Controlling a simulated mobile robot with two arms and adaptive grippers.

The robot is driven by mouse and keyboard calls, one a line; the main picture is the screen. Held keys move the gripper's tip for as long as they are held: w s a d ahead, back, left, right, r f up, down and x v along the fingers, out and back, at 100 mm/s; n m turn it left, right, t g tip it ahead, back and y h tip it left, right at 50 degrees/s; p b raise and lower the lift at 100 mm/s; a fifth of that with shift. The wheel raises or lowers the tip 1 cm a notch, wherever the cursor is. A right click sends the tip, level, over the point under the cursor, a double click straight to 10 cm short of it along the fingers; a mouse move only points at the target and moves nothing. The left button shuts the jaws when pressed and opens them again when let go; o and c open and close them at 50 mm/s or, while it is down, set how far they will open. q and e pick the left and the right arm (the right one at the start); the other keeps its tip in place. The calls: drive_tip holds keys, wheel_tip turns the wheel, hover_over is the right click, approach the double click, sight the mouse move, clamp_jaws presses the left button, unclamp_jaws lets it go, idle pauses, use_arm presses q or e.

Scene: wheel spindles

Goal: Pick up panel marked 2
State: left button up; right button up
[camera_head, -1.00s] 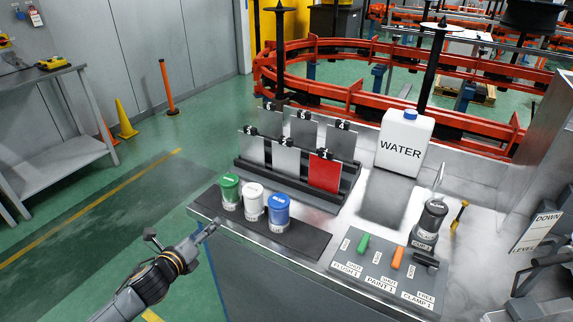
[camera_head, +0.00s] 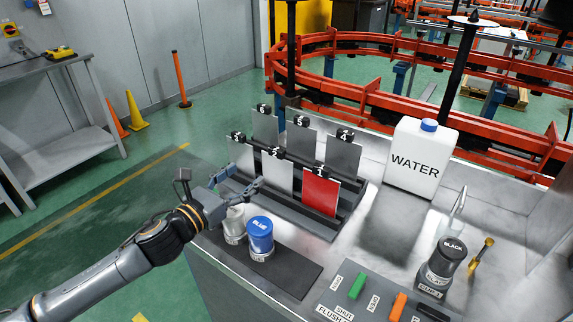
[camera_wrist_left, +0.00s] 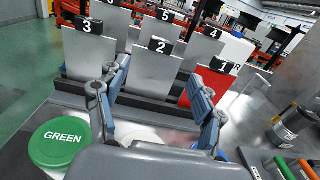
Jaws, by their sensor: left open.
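The panel marked 2 (camera_head: 278,178) is a light grey plate with a black clip tag, upright in the front row of a dark rack (camera_head: 325,222). It also shows in the left wrist view (camera_wrist_left: 152,76), straight ahead between my fingers. My left gripper (camera_head: 250,186) is open and empty, above the paint cups and just in front of the panels, with a gap to panel 2. In the left wrist view, its two blue-grey fingers (camera_wrist_left: 158,88) stand apart on either side of panel 2. My right gripper is not in view.
Panel 3 (camera_wrist_left: 88,60) and red panel 1 (camera_head: 319,191) flank panel 2; panels 4, 5 and 6 stand behind. The green cup (camera_wrist_left: 58,144), a white cup (camera_head: 234,226) and the blue cup (camera_head: 260,236) stand below my left arm. A water jug (camera_head: 418,160) is to the right.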

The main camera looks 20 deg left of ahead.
sight(274, 152)
use_arm(q)
drive_tip(key=p+x, duration=0.1)
drive_tip(key=x, duration=0.6)
drive_tip(key=shift+w+d+r+p, duration=0.15)
drive_tip(key=shift+w+p, duration=0.05)
drive_tip(key=shift+p, duration=0.15)
drive_tip(key=shift+w, duration=0.2)
drive_tip(key=shift+w+d+r+p, duration=0.25)
drive_tip(key=shift+w+d+p, duration=0.2)
drive_tip(key=shift+w, duration=0.3)
drive_tip(key=x, duration=0.3)
drive_tip(key=shift+w+f+p, duration=0.1)
drive_tip(key=shift+f+p, duration=0.05)
drive_tip(key=shift+p, duration=0.2)
drive_tip(key=shift+w+d, duration=0.1)
drive_tip(key=shift+w, duration=0.05)
drive_tip(key=shift+c, duration=1.1)
clamp_jaws()
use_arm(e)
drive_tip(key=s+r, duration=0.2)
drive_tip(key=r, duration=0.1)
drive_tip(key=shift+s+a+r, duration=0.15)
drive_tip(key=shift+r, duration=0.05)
